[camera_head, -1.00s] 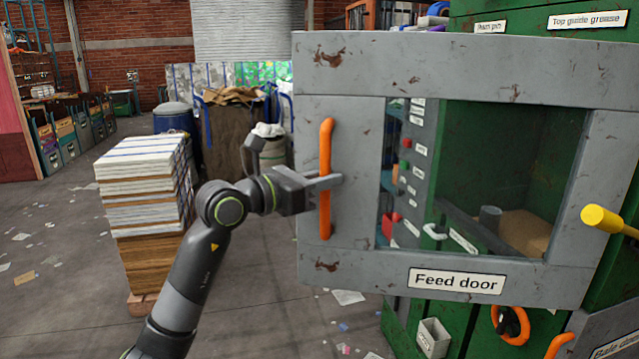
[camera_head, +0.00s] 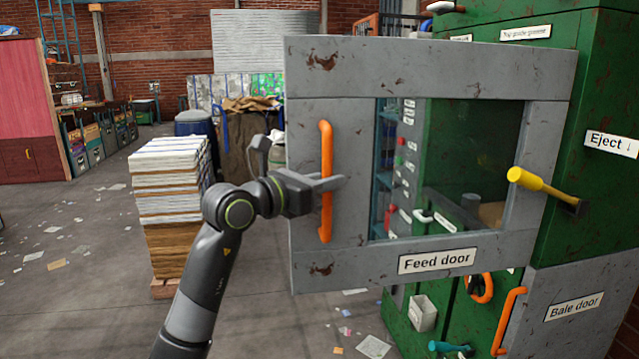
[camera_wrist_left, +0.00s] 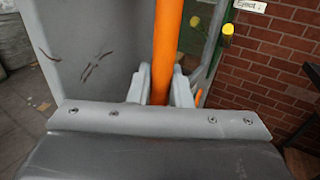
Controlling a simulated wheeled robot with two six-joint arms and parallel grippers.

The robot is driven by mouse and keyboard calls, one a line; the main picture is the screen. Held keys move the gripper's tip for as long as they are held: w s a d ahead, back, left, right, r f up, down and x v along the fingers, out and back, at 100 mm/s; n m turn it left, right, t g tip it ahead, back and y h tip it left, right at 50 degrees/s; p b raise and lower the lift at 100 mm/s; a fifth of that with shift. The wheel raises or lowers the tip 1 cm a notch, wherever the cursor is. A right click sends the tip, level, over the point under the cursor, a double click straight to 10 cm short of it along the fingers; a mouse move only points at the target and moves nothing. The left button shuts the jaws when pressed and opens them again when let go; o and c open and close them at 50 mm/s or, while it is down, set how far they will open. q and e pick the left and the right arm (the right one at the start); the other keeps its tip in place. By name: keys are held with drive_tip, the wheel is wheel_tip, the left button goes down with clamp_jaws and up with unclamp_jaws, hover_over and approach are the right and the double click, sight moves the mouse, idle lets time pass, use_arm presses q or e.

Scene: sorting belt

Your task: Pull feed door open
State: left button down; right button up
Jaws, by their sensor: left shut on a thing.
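The feed door (camera_head: 430,262) is a grey, rust-chipped frame with a window, labelled "Feed door". It stands swung out at an angle from the green machine (camera_head: 600,100). Its vertical orange handle (camera_head: 326,225) is on the door's left side. My left gripper (camera_head: 328,183) is shut around the middle of this handle. In the left wrist view the orange handle (camera_wrist_left: 164,50) runs upright between the two fingers (camera_wrist_left: 160,85). My right gripper does not show in any view.
A yellow-handled lever (camera_head: 528,180) sticks out at the door's right side. The grey bale door (camera_head: 575,310) with an orange handle is below right. A stack of paper and cardboard (camera_head: 170,205) stands left of my arm. Scraps litter the open floor (camera_head: 80,290) at left.

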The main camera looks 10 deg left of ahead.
use_arm(q)
drive_tip(key=shift+s+d+r, duration=0.1)
drive_tip(key=shift+s+d, duration=0.05)
drive_tip(key=shift+s, duration=0.05)
drive_tip(key=c, duration=1.5)
unclamp_jaws()
drive_tip(key=shift+c, duration=0.2)
drive_tip(key=shift+o, duration=0.8)
drive_tip(key=shift+d, duration=0.15)
